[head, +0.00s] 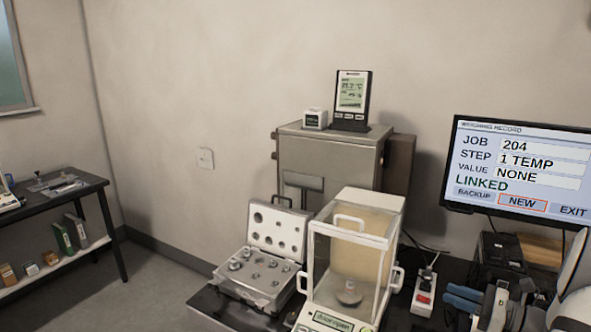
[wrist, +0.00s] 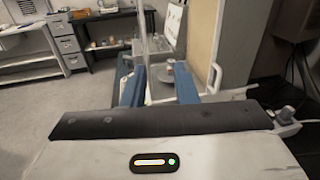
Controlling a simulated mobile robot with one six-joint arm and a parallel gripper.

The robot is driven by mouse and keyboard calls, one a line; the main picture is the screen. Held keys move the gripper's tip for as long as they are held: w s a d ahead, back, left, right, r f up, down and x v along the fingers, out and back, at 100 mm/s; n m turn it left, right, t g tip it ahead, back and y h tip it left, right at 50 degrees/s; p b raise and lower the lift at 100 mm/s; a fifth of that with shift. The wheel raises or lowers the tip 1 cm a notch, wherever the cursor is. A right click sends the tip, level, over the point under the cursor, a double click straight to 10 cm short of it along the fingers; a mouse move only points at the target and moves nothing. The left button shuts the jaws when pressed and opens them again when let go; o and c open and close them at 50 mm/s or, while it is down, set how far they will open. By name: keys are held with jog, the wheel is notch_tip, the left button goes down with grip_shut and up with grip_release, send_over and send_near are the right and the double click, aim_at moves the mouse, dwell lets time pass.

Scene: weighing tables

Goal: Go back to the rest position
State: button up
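My gripper (head: 462,297) is at the lower right of the head view, to the right of the glass-sided balance (head: 397,208) and apart from it. In the wrist view my gripper (wrist: 159,80) has its two blue fingers spread, with nothing held between them. Past the fingers, a small metal piece (wrist: 170,70) sits on the balance's pan. The same piece shows inside the glass case in the head view (head: 349,290). The balance's small display seems to read door open.
An open weight case (head: 243,289) stands left of the balance. A monitor (head: 515,170) at right shows JOB 204, STEP 1 TEMP, VALUE NONE, LINKED. A power strip (head: 424,292) lies between balance and gripper. A thermometer display (head: 351,100) stands on a cabinet. A side table (head: 90,185) is far left.

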jog(key=s+a+n+g+h+b, duration=0.1)
jog(key=s+a+n+g+b, duration=0.15)
jog(key=a+n+g, duration=0.45)
jog(key=s+a+n+g+h+b, duration=0.1)
jog(key=s+a+n+g+h, duration=0.15)
jog(key=a, duration=0.85)
jog(key=s+a+f+n+h+b, duration=0.2)
jog(key=s+n+h, duration=0.3)
jog(key=s+n, duration=0.3)
jog(key=s+a+f+n+t+h+b, duration=0.1)
jog(key=s+a+f+n+h+b, duration=0.1)
jog(key=s+n, duration=0.6)
jog(key=a+h+b, duration=0.1)
jog(key=h+b, duration=0.1)
jog(key=h, duration=0.1)
jog(key=shift+a+f, duration=0.15)
jog(key=shift+a, duration=0.2)
